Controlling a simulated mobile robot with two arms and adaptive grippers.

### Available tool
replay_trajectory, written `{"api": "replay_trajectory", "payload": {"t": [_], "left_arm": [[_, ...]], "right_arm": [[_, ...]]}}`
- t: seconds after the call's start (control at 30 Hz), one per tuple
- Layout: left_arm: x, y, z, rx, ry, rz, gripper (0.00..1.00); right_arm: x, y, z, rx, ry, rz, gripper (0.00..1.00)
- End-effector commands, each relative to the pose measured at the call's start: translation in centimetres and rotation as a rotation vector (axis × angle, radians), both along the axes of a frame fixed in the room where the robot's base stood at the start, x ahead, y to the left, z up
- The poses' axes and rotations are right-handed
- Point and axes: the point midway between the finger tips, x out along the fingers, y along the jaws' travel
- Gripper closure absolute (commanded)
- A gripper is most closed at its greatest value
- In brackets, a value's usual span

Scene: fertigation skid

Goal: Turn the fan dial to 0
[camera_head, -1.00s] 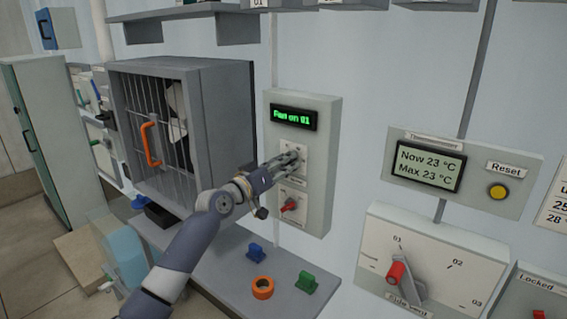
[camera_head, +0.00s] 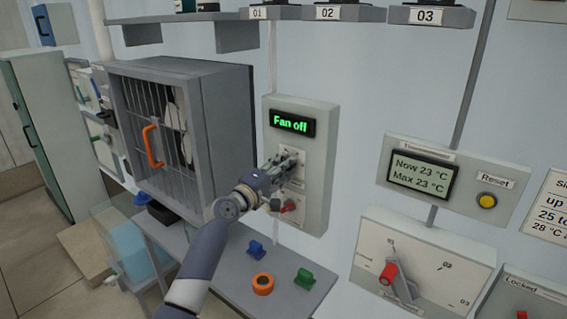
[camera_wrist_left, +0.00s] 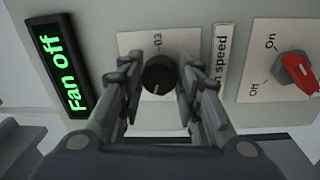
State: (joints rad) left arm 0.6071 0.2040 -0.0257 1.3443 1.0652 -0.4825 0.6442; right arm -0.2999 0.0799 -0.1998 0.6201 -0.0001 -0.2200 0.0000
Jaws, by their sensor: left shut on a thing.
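The fan control box (camera_head: 318,205) is on the wall, and its green display (camera_head: 292,123) reads "Fan off". My left gripper (camera_head: 284,160) is at the dial plate under the display. In the left wrist view, the black fan dial (camera_wrist_left: 160,75) sits between the two fingers of my left gripper (camera_wrist_left: 162,82), which is shut on it. A "03" mark and part of a "speed" label (camera_wrist_left: 222,60) show beside the dial; other marks are hidden by the fingers. My right gripper is not in view.
A red On/Off switch (camera_wrist_left: 298,72) sits close beside the dial, below it in the head view (camera_head: 289,206). The caged fan housing (camera_head: 225,120) stands left of the box. A shelf (camera_head: 232,292) below holds small parts.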

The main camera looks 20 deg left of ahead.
Motion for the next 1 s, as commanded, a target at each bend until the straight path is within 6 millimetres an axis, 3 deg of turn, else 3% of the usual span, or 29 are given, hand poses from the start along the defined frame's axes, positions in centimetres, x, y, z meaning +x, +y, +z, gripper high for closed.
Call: {"api": "replay_trajectory", "payload": {"t": [0.4,1.0], "left_arm": [[0.0,-0.1,0.2,-0.271,0.099,0.000,0.93],[0.0,0.0,0.1,-0.358,0.130,0.000,0.92]], "right_arm": [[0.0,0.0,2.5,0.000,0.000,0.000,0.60],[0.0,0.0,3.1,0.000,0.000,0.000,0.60]]}}
